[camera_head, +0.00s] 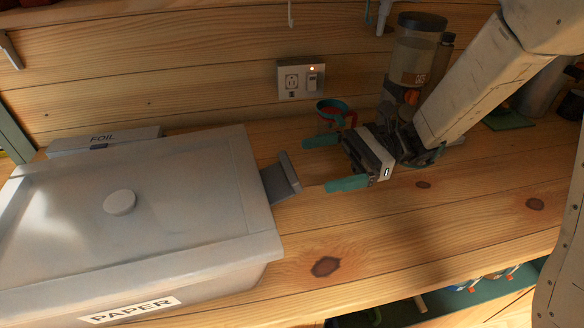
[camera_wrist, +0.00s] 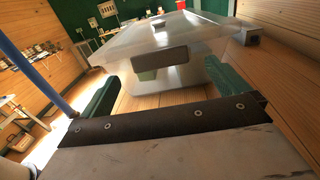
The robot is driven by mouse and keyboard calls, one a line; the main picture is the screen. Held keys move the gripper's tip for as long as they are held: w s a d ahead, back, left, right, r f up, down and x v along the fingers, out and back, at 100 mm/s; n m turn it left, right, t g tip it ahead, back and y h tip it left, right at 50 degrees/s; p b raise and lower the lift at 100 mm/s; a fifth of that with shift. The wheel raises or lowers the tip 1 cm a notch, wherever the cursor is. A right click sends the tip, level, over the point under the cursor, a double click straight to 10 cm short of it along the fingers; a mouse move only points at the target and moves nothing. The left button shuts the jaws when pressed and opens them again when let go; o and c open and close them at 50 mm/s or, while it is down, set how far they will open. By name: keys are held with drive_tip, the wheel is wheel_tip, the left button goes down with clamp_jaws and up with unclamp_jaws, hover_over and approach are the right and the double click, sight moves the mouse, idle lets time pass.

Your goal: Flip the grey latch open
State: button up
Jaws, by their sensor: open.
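The grey latch (camera_head: 281,178) sticks out from the right side of a pale lidded box (camera_head: 225,215) labelled PAPER. In the wrist view the latch (camera_wrist: 160,58) is a dark grey bar across the near side of the box, just under the lid. My gripper (camera_head: 316,163) is open, with its green fingers spread and pointing at the latch from the right. The fingertips look close to the latch, and no contact shows. In the wrist view the gripper (camera_wrist: 165,88) has nothing between its fingers, and the latch appears ahead between them.
A FOIL box (camera_head: 105,139) lies behind the paper box. A wall socket (camera_head: 301,80) is at the back. A red and teal ring-shaped object (camera_head: 337,112) and a clear jar (camera_head: 414,60) stand behind my gripper. The wooden worktop (camera_head: 410,220) is clear in front.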

sight(291, 170)
drive_tip(key=x, duration=0.7)
